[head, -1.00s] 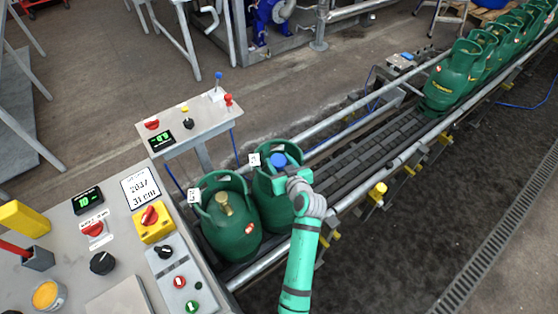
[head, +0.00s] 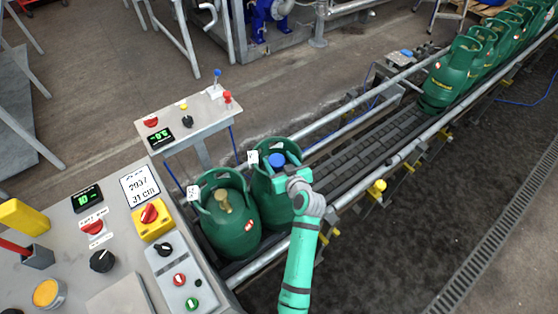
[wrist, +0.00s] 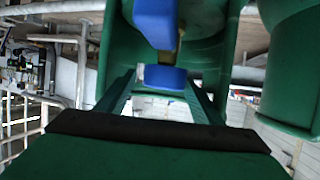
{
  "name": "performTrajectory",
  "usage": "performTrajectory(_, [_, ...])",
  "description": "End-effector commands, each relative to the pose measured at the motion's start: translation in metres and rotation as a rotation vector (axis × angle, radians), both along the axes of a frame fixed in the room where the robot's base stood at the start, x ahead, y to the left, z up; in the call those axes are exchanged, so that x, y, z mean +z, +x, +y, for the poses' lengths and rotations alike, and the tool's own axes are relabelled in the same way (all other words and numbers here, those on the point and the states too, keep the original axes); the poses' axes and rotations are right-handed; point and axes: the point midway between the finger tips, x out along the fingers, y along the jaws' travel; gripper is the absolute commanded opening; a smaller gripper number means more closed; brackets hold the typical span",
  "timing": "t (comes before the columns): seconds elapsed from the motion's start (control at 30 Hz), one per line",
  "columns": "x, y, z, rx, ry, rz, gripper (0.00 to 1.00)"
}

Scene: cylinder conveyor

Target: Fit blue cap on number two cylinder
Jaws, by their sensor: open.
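Two green gas cylinders stand side by side at the near end of the conveyor. The rear one (head: 266,190) has a blue cap (head: 277,160) at its valve; the front one (head: 228,225) shows a bare brass valve (head: 222,198). Each has a white tag whose marking is too small to read surely. My gripper (head: 290,178) is at the rear cylinder's collar opening. In the wrist view, its fingers (wrist: 165,88) are open, with a blue part (wrist: 166,77) between them and a larger blue part (wrist: 155,22) above, beside brass. I cannot tell whether the fingers touch it or how fully the cap is seated.
The conveyor (head: 350,150) runs to the upper right, where several more green cylinders (head: 455,75) queue. Metal rails flank it. A control desk (head: 110,235) with buttons stands at the left, and a smaller control panel (head: 185,120) stands behind the cylinders.

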Motion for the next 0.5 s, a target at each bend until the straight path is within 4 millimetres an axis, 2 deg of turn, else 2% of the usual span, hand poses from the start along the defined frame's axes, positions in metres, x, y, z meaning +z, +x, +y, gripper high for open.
performTrajectory(0.17, [0.004,-0.011,0.001,0.007,0.003,0.001,0.68])
performTrajectory(0.5, [0.027,-0.064,-0.021,0.004,0.003,0.001,0.68])
